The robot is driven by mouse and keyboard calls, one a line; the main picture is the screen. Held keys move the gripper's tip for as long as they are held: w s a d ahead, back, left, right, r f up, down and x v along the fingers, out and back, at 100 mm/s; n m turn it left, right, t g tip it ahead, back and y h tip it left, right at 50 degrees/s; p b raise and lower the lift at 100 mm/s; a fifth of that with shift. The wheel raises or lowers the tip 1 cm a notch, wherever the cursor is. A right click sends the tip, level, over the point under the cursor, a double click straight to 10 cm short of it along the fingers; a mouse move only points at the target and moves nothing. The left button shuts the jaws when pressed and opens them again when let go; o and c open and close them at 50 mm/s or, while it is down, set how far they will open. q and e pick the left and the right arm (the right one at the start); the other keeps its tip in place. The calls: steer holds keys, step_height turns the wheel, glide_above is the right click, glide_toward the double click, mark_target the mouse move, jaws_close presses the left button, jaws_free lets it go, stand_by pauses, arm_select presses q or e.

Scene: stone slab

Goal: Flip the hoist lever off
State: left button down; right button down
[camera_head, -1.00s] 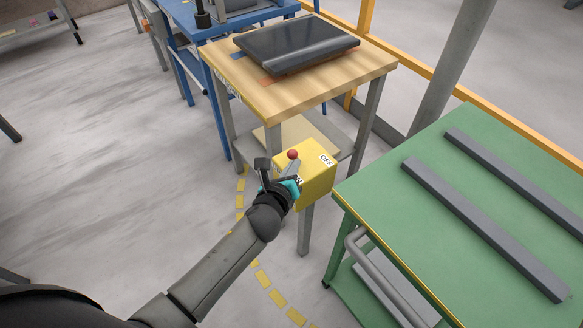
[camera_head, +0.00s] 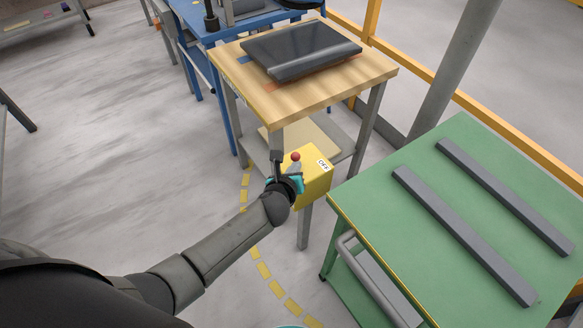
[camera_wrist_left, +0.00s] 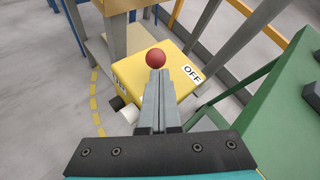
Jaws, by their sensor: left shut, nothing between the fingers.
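The hoist lever shows as a red ball knob (camera_head: 296,156) at the top of a yellow box (camera_head: 318,186); it also shows in the left wrist view (camera_wrist_left: 156,58). Its shaft is hidden behind my gripper. The box has an OFF label (camera_wrist_left: 192,74) on the right of its top. A dark marking at its left is partly covered. My left gripper (camera_wrist_left: 157,73) is shut and empty, its fingertips at the near side of the knob. I cannot tell whether they touch it. In the head view the left gripper (camera_head: 289,174) overlaps the box's left side. My right gripper is not in view.
A wooden-topped table (camera_head: 290,93) bearing a dark slab (camera_head: 300,50) stands just behind the box. A green cart (camera_head: 360,185) with two grey bars stands close on the right. Open floor (camera_head: 120,170) lies to the left.

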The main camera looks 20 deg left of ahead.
arm_select(q)
steer(key=shift+w+d+r+m+g+y+p, duration=0.3)
steer(key=shift+w+g+p, duration=0.2)
steer(key=shift+p, duration=1)
steer(key=shift+w+d+r+m+g+y+p, duration=0.2)
steer(key=shift+w+r+g+y+p, duration=0.3)
steer(key=shift+p, duration=0.95)
steer(key=shift+w+d+f+m+g+p, duration=0.1)
steer(key=shift+w+d+m+g+p, duration=0.25)
steer(key=shift+g+p, duration=0.35)
steer(key=shift+w+d+f+m+g+y, duration=0.1)
steer(key=shift+w+d+m+g+y, duration=0.3)
steer(key=shift+g+y, duration=0.35)
steer(key=shift+s, duration=0.1)
steer(key=shift+r+p, duration=0.7)
steer(key=shift+r, duration=0.1)
